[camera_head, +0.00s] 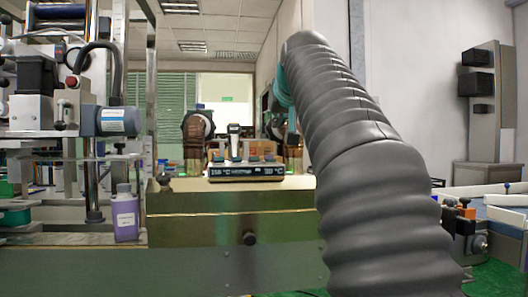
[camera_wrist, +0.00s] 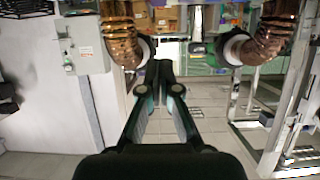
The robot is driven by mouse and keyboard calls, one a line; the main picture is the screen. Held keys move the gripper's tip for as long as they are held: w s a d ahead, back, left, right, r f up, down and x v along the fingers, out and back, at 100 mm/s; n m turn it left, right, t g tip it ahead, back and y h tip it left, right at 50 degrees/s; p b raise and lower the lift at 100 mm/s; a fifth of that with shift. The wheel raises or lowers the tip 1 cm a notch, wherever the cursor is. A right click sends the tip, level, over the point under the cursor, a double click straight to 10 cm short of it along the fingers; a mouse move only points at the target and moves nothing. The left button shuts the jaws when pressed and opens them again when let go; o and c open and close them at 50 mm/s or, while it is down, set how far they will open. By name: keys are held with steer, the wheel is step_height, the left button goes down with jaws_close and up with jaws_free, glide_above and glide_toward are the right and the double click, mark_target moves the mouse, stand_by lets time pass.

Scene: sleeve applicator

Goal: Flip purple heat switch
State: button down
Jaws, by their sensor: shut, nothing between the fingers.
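A dark control box (camera_head: 245,172) with two lit temperature readouts, one at each end, sits on top of the machine housing in the head view. Several small teal-grey knobs or switches stand along its top edge, too small to tell apart; I cannot make out a purple one. My gripper (camera_wrist: 161,72) shows in the wrist view with its two dark fingers shut together at the tips and nothing between them. In the head view it is hidden behind my arm. The control box does not show in the wrist view, and the fingertips touch nothing that I can see.
A purple bottle (camera_head: 126,214) stands left of the machine housing (camera_head: 200,228). Copper-coloured ducts (camera_wrist: 118,32) hang at both sides in the wrist view, with a grey wall box (camera_wrist: 82,45) at left. Tiled floor lies beyond the fingers.

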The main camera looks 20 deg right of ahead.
steer(key=shift+w, duration=0.1)
glide_above(270, 159)
steer(key=f, duration=0.3)
steer(key=shift+s+f, duration=0.3)
steer(key=shift+s, duration=0.1)
steer(key=shift+w+d+f+b, duration=0.2)
steer(key=shift+w+f, duration=0.15)
steer(key=shift+f, duration=0.25)
steer(key=shift+w+d+f+b, duration=0.1)
steer(key=shift+w+f+b, duration=0.15)
steer(key=shift+f, duration=0.3)
steer(key=shift+w+f, duration=0.45)
steer(key=shift+f, duration=0.4)
steer(key=shift+w+d+f, duration=0.1)
steer(key=shift+w+f, duration=0.05)
steer(key=shift+f, duration=0.05)
